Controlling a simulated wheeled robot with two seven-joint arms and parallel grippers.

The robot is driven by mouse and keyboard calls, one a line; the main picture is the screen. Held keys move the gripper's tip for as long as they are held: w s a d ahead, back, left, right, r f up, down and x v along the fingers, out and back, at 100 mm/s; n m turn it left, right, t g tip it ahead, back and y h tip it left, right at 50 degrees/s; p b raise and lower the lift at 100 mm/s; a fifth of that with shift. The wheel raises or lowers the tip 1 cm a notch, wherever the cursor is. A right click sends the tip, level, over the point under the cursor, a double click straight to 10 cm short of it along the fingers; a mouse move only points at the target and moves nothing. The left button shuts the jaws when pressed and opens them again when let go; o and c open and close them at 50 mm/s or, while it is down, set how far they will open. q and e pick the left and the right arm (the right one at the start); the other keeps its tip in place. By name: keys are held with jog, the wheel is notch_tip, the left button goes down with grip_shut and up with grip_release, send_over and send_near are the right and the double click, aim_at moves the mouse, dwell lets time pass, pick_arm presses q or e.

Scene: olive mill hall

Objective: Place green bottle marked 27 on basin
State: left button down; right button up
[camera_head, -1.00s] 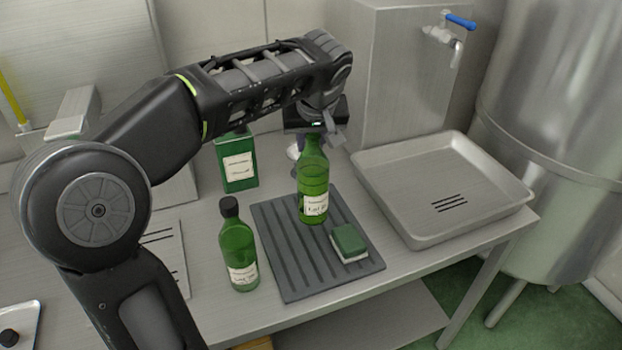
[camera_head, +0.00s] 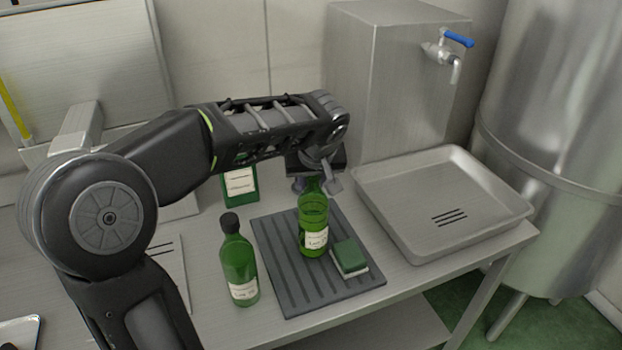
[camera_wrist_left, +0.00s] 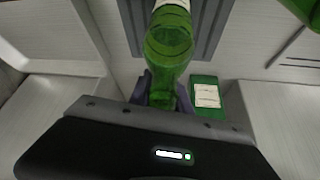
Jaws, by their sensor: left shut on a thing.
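A green glass bottle (camera_head: 313,225) with a white label is upright over the ribbed dark mat (camera_head: 282,279); its label number is too small to read. My left gripper (camera_head: 319,184) is shut on its neck, shown also in the left wrist view, where the bottle (camera_wrist_left: 169,48) stands between the fingers (camera_wrist_left: 164,92). I cannot tell whether the bottle's base touches the mat. The basin (camera_head: 400,232), a shallow metal tray with dark slots, is to the right and empty. A second green bottle (camera_head: 239,262) with a black cap stands left of the mat. My right gripper is not seen.
A green and white sponge (camera_head: 349,257) lies on the mat just right of the held bottle. A green tin (camera_head: 241,185) stands behind the mat. A steel tank with a blue-handled tap (camera_head: 457,40) rises behind the basin.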

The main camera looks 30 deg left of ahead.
pick_arm(q)
jog(key=shift+f, duration=0.15)
jog(key=c, duration=1.2)
grip_release()
jog(key=shift+r, duration=0.3)
jog(key=b+v, duration=0.1)
jog(key=v, duration=1)
jog(key=shift+s+d+r, duration=0.15)
jog(key=shift+s+r, duration=0.05)
jog(key=shift+r, duration=0.15)
jog(key=shift+o, duration=0.4)
